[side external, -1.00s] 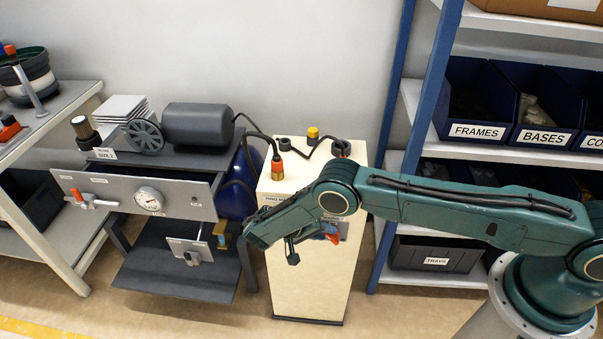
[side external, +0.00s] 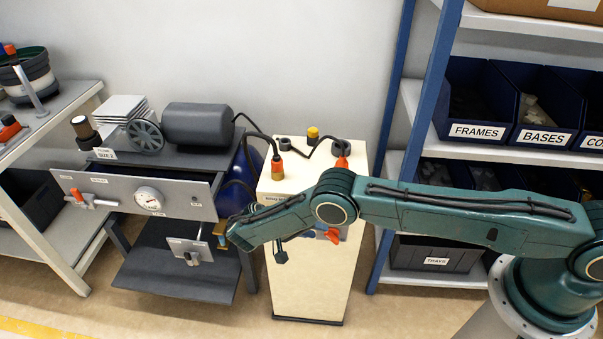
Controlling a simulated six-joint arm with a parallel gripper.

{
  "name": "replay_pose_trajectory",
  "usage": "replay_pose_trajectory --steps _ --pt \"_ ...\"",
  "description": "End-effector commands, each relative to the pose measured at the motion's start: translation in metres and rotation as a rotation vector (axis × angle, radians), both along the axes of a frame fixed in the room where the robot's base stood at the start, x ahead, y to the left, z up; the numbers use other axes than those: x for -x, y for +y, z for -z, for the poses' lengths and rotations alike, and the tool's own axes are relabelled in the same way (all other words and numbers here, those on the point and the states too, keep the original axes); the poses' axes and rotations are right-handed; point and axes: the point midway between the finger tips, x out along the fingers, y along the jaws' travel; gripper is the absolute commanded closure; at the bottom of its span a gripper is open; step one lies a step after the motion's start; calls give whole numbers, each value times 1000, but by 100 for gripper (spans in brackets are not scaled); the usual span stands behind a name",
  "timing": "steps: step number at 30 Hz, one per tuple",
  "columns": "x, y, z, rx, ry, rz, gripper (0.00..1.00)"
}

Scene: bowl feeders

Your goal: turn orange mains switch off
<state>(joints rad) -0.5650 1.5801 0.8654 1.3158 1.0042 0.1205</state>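An orange-red switch lever (side external: 333,235) shows on the front of the cream cabinet (side external: 306,285), just below my forearm. I take it to be the mains switch; its plate is mostly covered by my arm and its exact position is hard to read. My gripper (side external: 280,256) is in front of the cabinet's left side, left of the lever and apart from it in the picture. Only a small dark part of it shows below my arm, so its fingers cannot be made out.
The cabinet top carries orange-collared plugs (side external: 277,170), a yellow-orange knob (side external: 313,133) and black cables. Left stands a grey bench (side external: 180,280) with a motor (side external: 198,124), gauge (side external: 149,199) and red-handled valve (side external: 76,196). A blue-framed shelf (side external: 420,110) with bins stands right.

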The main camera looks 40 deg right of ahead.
Motion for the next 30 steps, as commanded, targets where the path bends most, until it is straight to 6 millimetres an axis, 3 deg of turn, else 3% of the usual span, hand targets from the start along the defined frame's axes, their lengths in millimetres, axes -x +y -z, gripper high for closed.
replay_pose_trajectory --steps 8,30 --pt "-1 11 -8 -3 1 0 67" --pt "-2 10 -73 -3 0 1 67"
